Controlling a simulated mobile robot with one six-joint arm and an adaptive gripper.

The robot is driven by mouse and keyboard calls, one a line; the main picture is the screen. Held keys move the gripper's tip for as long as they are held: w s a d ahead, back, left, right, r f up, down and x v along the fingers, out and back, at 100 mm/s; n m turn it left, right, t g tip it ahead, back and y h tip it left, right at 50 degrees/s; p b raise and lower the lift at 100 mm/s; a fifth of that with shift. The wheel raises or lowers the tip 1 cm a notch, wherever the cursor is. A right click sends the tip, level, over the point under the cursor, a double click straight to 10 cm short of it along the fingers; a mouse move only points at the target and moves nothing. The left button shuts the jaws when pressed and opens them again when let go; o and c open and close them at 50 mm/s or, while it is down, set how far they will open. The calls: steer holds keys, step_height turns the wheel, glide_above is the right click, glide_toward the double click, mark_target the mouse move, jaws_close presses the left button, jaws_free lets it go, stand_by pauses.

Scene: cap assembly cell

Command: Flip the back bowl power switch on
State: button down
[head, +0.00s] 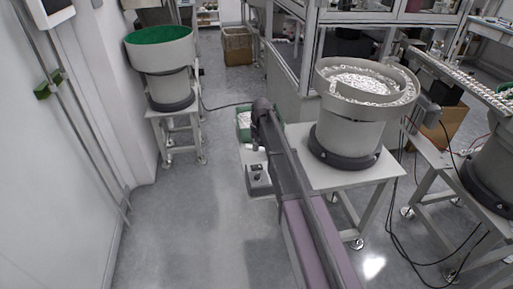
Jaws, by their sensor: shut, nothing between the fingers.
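A bowl feeder (363,103) full of small pale parts stands on a white table right of my arm. Another bowl feeder with a green inside (161,62) stands on a stand at the back left. I cannot tell which one the task calls the back bowl. My arm reaches from the bottom up to the middle of the view. My gripper is not visible, seemingly hidden beyond the arm's far end.
A cardboard box (237,46) stands at the back. A third feeder (493,165) is cut off at the right edge, with loose cables near it. The left floor is clear.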

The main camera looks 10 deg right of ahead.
mark_target(253, 166)
steer(key=shift+a+f+b, duration=0.15)
steer(key=shift+f+b, duration=1.2)
steer(key=shift+f, duration=0.1)
steer(key=shift+a+f+b, duration=0.2)
steer(key=shift+f+b, duration=1.2)
steer(key=shift+f, duration=0.1)
steer(key=shift+a+f+b, duration=0.15)
steer(key=shift+f+b, duration=1.2)
steer(key=shift+f, duration=0.1)
